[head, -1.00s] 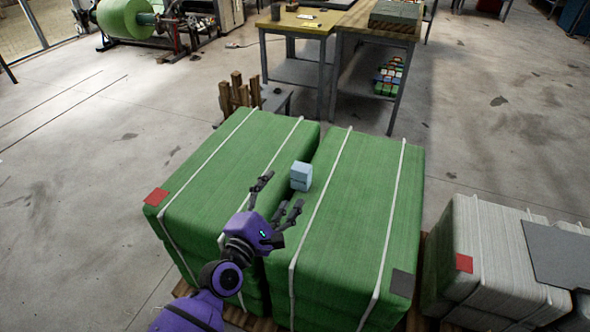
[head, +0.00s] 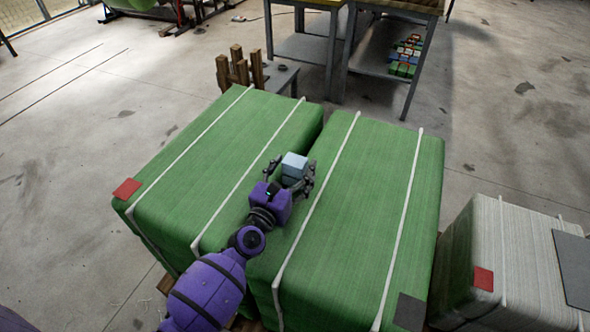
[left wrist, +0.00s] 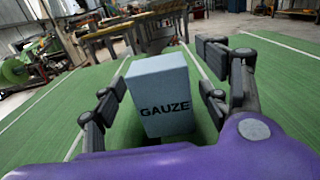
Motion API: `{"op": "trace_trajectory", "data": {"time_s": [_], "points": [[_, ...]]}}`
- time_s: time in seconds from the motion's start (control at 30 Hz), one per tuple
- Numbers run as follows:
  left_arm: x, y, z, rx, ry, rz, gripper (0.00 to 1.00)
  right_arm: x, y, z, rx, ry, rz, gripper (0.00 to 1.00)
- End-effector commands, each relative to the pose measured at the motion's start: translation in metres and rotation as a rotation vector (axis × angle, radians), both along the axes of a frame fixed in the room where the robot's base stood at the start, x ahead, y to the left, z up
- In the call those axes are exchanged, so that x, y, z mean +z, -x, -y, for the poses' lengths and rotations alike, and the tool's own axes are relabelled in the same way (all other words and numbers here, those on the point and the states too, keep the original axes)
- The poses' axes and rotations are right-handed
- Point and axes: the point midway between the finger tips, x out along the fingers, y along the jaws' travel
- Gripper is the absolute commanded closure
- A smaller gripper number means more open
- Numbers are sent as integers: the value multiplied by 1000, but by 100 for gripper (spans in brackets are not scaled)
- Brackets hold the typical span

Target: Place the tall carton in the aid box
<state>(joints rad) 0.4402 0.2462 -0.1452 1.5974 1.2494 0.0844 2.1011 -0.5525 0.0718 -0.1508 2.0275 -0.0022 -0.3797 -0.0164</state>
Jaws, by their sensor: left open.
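A light blue carton (head: 293,166) stands upright on the green bales, by the gap between them. In the left wrist view the carton (left wrist: 161,92) shows the word GAUZE. My left gripper (head: 290,178) is open, with its fingers on either side of the carton. In the left wrist view the left gripper (left wrist: 160,108) shows space between each finger and the carton. The carton's lower part is partly hidden by the gripper in the head view. No aid box can be made out. My right gripper is not in view.
Two strapped green bales (head: 365,200) fill the middle, with a narrow gap between them. A pale bale (head: 515,260) with a grey sheet stands at right. Wooden posts (head: 240,68) and a workbench (head: 305,48) stand behind. Open floor lies at left.

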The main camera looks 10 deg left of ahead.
Motion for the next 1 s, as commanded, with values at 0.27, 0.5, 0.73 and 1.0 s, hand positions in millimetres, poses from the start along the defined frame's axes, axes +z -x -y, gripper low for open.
{"op": "trace_trajectory", "data": {"time_s": [0.27, 0.5, 0.73, 1.0], "points": [[-2, -11, 2, 0, -1, -3, 31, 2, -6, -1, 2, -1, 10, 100], [-2, -11, 2, 0, -1, -3, 52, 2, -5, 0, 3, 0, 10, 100], [-2, -11, 2, 0, 0, -2, 80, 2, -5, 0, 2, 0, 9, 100], [0, -11, 2, 0, 0, -2, 84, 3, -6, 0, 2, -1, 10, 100]]}}
